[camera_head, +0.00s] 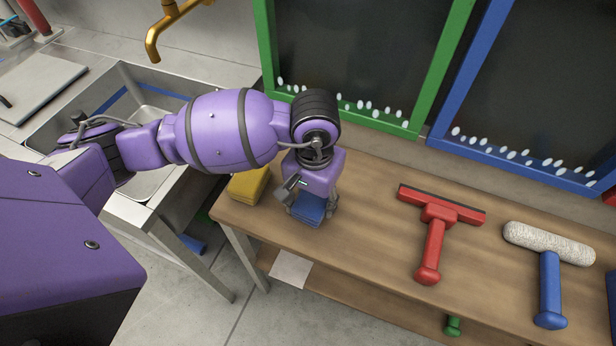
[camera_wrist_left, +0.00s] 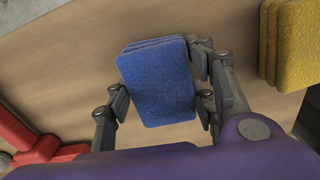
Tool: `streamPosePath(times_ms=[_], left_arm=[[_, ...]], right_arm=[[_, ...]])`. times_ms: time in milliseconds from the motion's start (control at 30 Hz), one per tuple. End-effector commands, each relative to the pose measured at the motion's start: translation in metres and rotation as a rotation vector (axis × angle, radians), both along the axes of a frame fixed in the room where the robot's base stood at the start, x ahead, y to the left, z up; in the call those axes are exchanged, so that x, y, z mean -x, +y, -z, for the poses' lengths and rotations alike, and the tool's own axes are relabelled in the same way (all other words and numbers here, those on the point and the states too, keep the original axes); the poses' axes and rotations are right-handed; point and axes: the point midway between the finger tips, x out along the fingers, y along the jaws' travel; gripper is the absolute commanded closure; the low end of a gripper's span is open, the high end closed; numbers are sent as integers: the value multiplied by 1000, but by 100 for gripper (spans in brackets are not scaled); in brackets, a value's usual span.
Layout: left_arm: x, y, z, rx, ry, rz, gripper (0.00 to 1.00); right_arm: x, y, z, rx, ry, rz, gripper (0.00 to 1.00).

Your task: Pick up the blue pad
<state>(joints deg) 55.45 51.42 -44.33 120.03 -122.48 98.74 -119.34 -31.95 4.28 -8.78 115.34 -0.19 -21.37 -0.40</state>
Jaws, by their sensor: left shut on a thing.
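The blue pad (camera_head: 308,208) is at the left end of the wooden table, beneath my left gripper (camera_head: 309,200). In the left wrist view the blue pad (camera_wrist_left: 158,82) looks like a small stack of layers, and the fingers of my left gripper (camera_wrist_left: 160,95) are shut on it from both sides. I cannot tell whether it is lifted off the table. My right gripper is not in view.
A yellow pad (camera_head: 248,184) lies just left of the blue one. A red squeegee (camera_head: 434,232) and a blue-handled roller (camera_head: 550,285) lie to the right on the table (camera_head: 375,215). A sink (camera_head: 150,100) is at the left. Green and blue frames stand behind.

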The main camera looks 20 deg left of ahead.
Motion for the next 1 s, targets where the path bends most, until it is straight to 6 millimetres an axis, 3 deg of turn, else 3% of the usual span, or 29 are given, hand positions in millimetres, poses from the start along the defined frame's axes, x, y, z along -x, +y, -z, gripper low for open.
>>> streamPosePath(times_ms=[167, 333, 600, 800, 1000], left_arm=[[-2, 0, -11, 1, -5, 1, 75], [-2, -2, -36, 2, -9, 3, 75], [37, -37, -95, 3, -10, 11, 75], [74, -71, -113, 5, -5, 10, 75], [94, -90, -126, 3, -4, 5, 75]], right_arm=[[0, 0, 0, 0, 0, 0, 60], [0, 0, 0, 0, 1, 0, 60], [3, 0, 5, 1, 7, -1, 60], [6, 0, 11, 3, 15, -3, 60], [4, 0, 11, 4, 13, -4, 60]])
